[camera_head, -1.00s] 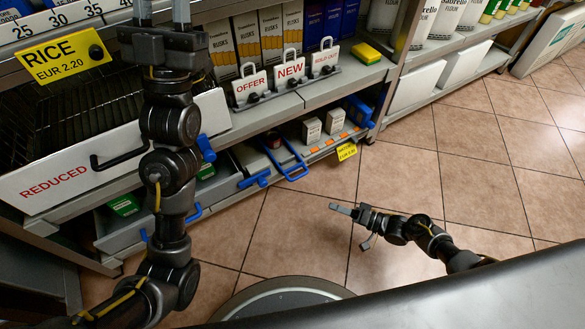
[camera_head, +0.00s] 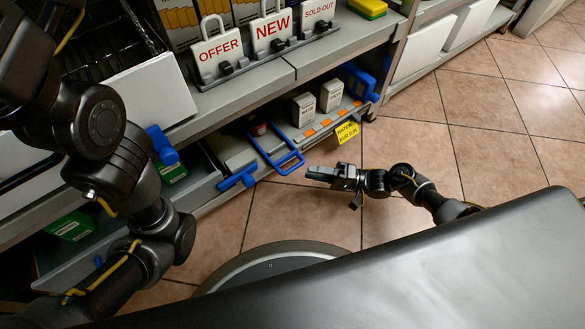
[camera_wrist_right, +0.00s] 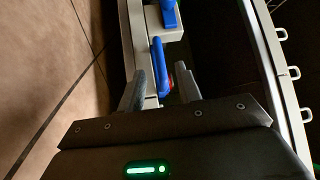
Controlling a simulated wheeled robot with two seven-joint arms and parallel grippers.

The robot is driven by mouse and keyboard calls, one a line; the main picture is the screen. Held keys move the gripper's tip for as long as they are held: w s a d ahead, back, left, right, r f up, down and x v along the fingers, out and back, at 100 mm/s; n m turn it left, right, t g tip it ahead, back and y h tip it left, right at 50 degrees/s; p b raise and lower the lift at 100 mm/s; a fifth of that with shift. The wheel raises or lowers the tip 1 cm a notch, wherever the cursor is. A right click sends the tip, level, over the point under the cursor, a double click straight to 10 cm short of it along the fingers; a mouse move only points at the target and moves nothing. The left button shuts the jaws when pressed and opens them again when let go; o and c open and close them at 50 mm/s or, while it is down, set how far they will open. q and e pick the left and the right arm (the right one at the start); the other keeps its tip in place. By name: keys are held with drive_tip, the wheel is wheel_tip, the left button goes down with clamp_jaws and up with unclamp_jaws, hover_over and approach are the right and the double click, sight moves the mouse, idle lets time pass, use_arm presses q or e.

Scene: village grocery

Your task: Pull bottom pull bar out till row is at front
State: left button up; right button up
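The bottom pull bar (camera_head: 284,165) is a blue loop sticking out from the front of the bottom shelf (camera_head: 325,125). A dark jar with a red part (camera_head: 257,126) stands behind it, partly hidden. My right gripper (camera_head: 311,173) is just right of the bar's front end in the head view. In the right wrist view its two grey fingers (camera_wrist_right: 160,85) are apart, with the blue bar (camera_wrist_right: 158,58) between and slightly beyond them. I cannot tell whether they touch it. My left arm rises at the left; its gripper is out of view.
Other blue handles (camera_head: 238,179) stick out along the bottom shelf front. White boxes (camera_head: 331,95) stand right of the bar, above a yellow price tag (camera_head: 347,132). OFFER, NEW and SOLD OUT signs line the shelf above. Tiled floor (camera_head: 420,130) is free at right.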

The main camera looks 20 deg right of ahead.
sight(293, 168)
drive_tip(key=b+x, duration=0.2)
drive_tip(key=x, duration=0.5)
clamp_jaws()
